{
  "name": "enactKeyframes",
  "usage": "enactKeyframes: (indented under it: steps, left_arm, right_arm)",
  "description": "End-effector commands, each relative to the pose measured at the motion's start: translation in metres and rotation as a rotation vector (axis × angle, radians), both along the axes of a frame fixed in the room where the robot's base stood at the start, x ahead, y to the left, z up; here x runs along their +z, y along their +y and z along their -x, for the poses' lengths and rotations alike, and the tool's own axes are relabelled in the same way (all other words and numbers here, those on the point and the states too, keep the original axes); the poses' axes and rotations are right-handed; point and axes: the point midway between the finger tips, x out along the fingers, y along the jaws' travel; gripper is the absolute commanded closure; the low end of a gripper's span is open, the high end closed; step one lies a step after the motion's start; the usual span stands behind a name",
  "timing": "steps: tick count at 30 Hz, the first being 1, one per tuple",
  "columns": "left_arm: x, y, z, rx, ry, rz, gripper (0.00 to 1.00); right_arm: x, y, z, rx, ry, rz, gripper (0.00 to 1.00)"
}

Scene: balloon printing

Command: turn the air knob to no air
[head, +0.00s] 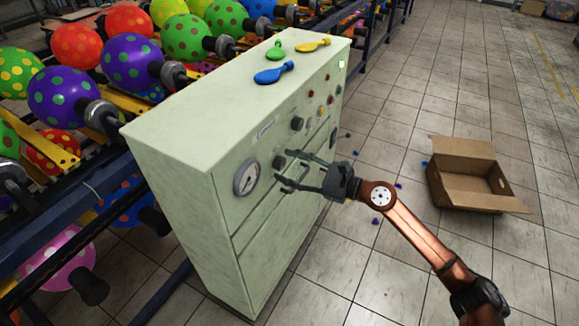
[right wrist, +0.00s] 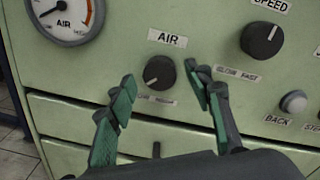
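The air knob (right wrist: 159,72) is a round black knob under the "AIR" label (right wrist: 167,38) on the pale green cabinet's (head: 190,137) front panel. Its white mark points to the lower left. It also shows in the head view (head: 279,162). My right gripper (head: 287,169) is open in front of the panel, with its fingers toward the knob. In the right wrist view my right gripper (right wrist: 159,76) has its green-padded fingers on either side of the knob, with gaps to both. I cannot tell the remaining depth. My left gripper is not in view.
A pressure gauge (right wrist: 65,15) is left of the knob. The speed knob (right wrist: 262,40) and a grey back button (right wrist: 293,102) are to its right. Balloons lie on the cabinet top. An open cardboard box (head: 470,185) stands on the tiled floor.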

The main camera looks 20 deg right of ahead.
Motion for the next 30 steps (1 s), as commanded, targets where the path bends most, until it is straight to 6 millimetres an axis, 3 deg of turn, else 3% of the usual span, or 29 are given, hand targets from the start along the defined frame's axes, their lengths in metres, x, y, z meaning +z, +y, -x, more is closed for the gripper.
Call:
enactKeyframes:
  steps: [10, 24, 30]
  left_arm:
    - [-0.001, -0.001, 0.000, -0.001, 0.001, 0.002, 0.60]
    - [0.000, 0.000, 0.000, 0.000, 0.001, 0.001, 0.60]
    - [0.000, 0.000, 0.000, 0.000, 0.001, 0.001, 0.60]
  right_arm:
    - [0.000, -0.008, 0.008, -0.001, 0.001, 0.000, 0.54]
    - [0.002, -0.065, 0.076, -0.001, 0.003, -0.001, 0.54]
    - [0.004, -0.077, 0.089, -0.001, 0.001, 0.000, 0.54]
